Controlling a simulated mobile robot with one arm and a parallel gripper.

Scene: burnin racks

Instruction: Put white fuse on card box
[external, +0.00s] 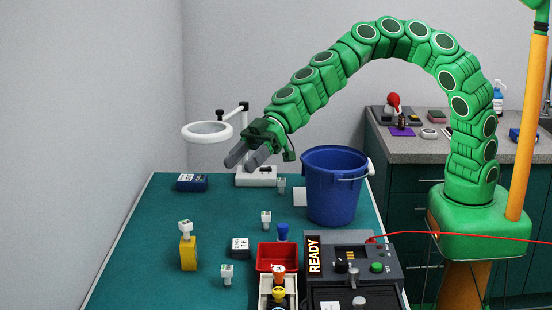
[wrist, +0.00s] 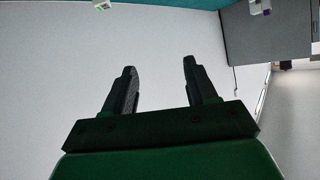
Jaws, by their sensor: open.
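Small white pieces with green marks, which look like fuses, stand on the green table: one near the bucket (external: 281,185), one mid-table (external: 266,220) and one at the front (external: 227,274). A similar white piece (external: 185,228) sits on top of a yellow block (external: 188,254). I cannot tell which thing is the card box; a dark blue box with a white label (external: 192,183) lies at the back left, and a small black-and-white box (external: 240,247) lies mid-table. My gripper (external: 238,158) is open and empty, raised above the back of the table. Its fingers show apart in the wrist view (wrist: 158,68).
A blue bucket (external: 332,190) stands at the back right. A ring-shaped lamp (external: 207,132) stands behind my gripper. A red tray (external: 277,257) and a grey device marked READY (external: 352,259) are at the front right. The left-middle table is mostly clear.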

